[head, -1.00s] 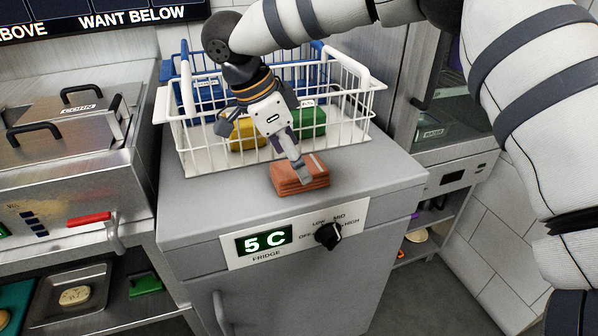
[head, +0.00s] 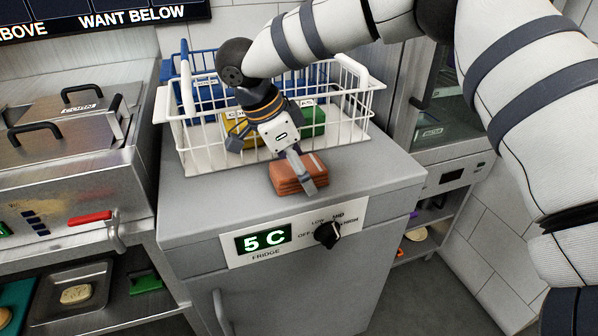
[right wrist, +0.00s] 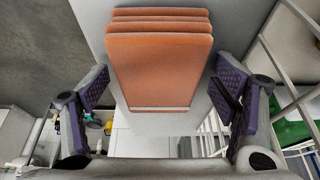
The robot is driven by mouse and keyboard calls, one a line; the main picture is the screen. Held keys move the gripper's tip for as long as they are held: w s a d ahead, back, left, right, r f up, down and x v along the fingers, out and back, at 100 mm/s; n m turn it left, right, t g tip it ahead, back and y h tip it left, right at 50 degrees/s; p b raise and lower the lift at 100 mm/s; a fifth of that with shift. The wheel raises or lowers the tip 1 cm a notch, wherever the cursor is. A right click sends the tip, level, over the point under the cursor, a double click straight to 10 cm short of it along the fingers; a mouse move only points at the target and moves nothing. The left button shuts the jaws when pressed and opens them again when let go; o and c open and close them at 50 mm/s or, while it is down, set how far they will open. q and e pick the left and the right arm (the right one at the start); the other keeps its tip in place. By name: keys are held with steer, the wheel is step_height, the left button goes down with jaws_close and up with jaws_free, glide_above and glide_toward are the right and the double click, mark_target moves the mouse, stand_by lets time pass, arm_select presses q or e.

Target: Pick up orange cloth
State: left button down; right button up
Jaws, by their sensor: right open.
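The orange cloth (head: 285,178) is a folded, layered stack on top of the grey fridge (head: 370,165), in front of the white wire basket. In the right wrist view the cloth (right wrist: 160,65) lies straight ahead, with its layered edge toward the top. My right gripper (head: 306,182) is over the cloth in the head view, one finger reaching across its right part. In the right wrist view its two purple-padded fingers (right wrist: 160,95) are spread wide, one on each side of the cloth, with gaps between. Whether the fingers touch it is not clear. My left gripper does not show.
The white wire basket (head: 190,155) holds blue, yellow and green packs right behind the cloth. A temperature knob (head: 327,235) sticks out of the fridge front. A metal grill (head: 70,170) stands at left. The fridge top is clear left and right of the cloth.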

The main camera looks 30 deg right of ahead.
mark_target(306, 165)
steer(key=c, duration=1.2)
steer(key=shift+f, duration=0.1)
steer(key=shift+c, duration=0.2)
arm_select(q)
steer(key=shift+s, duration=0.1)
